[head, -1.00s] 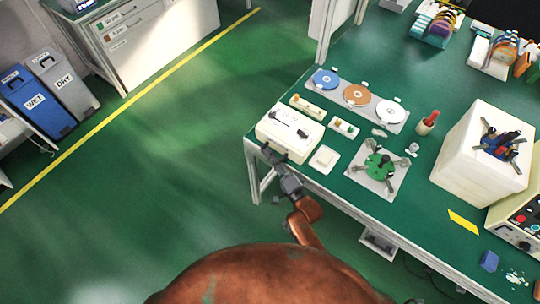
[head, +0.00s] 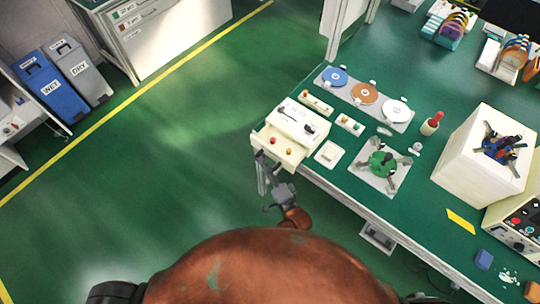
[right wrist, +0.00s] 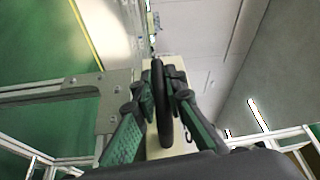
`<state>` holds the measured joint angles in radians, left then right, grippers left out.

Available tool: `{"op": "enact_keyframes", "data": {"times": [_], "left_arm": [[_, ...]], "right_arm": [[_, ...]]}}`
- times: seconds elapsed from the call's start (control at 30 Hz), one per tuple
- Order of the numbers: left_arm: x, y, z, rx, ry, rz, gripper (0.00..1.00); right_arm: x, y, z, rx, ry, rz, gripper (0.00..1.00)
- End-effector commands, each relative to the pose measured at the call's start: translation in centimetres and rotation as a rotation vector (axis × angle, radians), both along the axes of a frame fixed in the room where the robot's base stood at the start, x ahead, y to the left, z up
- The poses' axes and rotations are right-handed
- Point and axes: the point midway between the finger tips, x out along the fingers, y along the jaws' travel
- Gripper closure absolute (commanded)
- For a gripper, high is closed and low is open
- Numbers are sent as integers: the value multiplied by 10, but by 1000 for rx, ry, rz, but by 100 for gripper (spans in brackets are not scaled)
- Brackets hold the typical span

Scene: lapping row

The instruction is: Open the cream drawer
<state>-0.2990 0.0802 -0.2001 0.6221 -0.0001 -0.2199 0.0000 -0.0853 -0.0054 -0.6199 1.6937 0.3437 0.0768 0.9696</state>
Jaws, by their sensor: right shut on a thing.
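The cream drawer (head: 290,159) stands pulled out of the front of a small cream box (head: 312,115) at the left end of the green bench. Small red and yellow items lie inside it. My right gripper (head: 262,158) is at the drawer's front, below the bench edge. In the right wrist view my right gripper (right wrist: 166,98) has its fingers shut around a dark upright handle bar (right wrist: 160,125), with cream surface behind it. My left gripper is not in view.
A white square dish (head: 329,153) lies beside the drawer. A plate with a green round fixture (head: 381,162) stands right of it, and a tray of discs (head: 382,100) lies behind. The green floor left of the bench is clear.

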Motion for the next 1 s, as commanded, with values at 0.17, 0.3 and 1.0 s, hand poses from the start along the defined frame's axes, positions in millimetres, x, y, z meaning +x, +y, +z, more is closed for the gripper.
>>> {"op": "enact_keyframes", "data": {"times": [0.17, 0.3, 1.0], "left_arm": [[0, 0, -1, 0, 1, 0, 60], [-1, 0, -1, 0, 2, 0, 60], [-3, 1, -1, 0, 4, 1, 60]], "right_arm": [[-1, 0, -1, -1, -1, -1, 100], [0, 0, -1, 0, 0, -1, 86], [-44, -28, -6, -2, 2, -2, 81]]}}
